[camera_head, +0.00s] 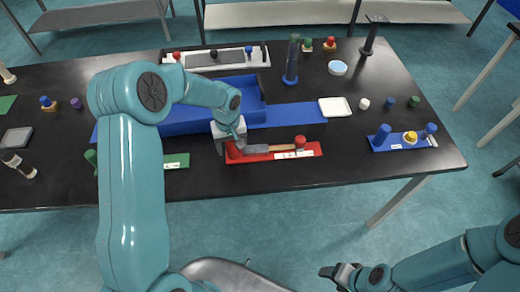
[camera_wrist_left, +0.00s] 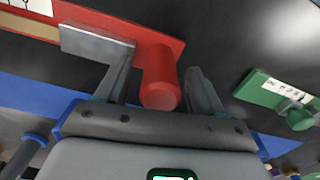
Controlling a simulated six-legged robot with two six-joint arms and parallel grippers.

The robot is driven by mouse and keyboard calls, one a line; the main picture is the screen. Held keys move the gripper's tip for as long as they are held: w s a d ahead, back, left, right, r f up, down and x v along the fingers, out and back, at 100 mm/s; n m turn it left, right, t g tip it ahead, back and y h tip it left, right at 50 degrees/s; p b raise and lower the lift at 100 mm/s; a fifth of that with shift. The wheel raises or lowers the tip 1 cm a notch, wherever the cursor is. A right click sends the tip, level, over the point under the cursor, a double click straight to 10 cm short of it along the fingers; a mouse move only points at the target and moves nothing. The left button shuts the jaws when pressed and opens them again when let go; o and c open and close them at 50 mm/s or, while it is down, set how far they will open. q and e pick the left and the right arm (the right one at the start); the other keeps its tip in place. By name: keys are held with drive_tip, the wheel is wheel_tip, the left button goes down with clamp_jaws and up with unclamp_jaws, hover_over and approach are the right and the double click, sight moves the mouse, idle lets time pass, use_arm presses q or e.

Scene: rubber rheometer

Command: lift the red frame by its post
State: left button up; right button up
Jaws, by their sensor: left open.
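The red frame (camera_head: 312,151) lies near the front edge of the black table, with a red post near each end. A tool with a wooden handle (camera_head: 283,148) and a grey metal part lies along it. My left gripper (camera_head: 236,149) is at the frame's left end. In the left wrist view the red post (camera_wrist_left: 160,82) stands between the open fingers of my left gripper (camera_wrist_left: 158,74). The grey metal part (camera_wrist_left: 97,43) is beside one finger; whether they touch is unclear. My right gripper (camera_head: 341,272) is low, away from the table; its jaws are too small to read.
A green frame (camera_head: 177,161) lies to the left and a blue tray (camera_head: 190,126) behind. A white dish (camera_head: 335,107) and a blue frame (camera_head: 404,144) with knobs are to the right. The table between the red and blue frames is bare.

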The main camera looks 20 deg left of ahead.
use_arm(q)
drive_tip(key=shift+c, duration=0.4)
drive_tip(key=shift+a, duration=0.1)
drive_tip(key=c, duration=1)
clamp_jaws()
